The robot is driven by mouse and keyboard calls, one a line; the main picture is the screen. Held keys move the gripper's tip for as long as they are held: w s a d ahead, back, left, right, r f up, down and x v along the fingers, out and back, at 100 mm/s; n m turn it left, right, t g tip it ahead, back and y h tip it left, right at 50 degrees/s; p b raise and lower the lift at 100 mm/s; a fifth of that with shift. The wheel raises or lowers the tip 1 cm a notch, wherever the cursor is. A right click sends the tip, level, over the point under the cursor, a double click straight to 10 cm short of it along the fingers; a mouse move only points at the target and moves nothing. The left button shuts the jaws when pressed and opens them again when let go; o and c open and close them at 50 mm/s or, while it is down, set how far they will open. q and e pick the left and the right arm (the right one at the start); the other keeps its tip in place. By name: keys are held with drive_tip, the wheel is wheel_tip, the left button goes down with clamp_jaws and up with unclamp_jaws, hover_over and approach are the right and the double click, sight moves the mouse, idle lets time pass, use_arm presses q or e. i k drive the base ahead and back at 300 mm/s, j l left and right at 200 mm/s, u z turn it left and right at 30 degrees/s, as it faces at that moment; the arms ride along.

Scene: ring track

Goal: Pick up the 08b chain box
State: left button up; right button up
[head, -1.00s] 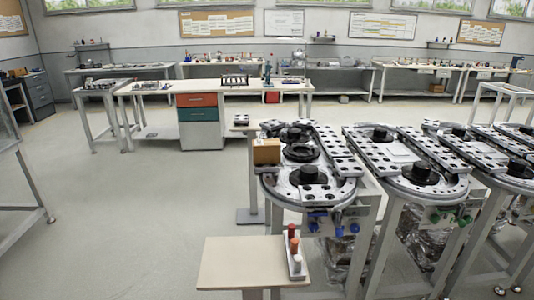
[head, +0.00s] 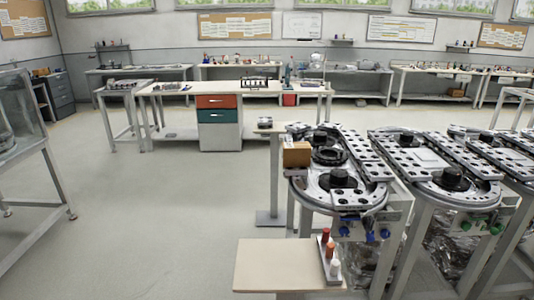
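A small brown box (head: 297,154) sits on the left edge of the nearest ring track (head: 340,197). It looks like a cardboard box; any label on it is too small to read, so I cannot tell if it is the 08b chain box. Neither of my grippers is in the head view.
A low beige table (head: 280,265) with a rack of red and white cylinders (head: 329,254) stands in front. More ring tracks (head: 440,180) run off to the right. A workbench with red and green drawers (head: 218,116) is behind. The floor (head: 170,220) on the left is clear.

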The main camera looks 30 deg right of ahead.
sight(296, 155)
drive_tip(key=i+u, duration=0.25)
drive_tip(key=i, duration=2.15)
drive_tip(key=i+z, duration=0.25)
drive_tip(key=z, duration=0.15)
drive_tip(key=i+j+z, duration=0.15)
drive_tip(key=z, duration=0.25)
drive_tip(key=i+j+z, duration=0.25)
drive_tip(key=z, duration=0.15)
drive_tip(key=i+j+z, duration=0.25)
drive_tip(key=z, duration=0.15)
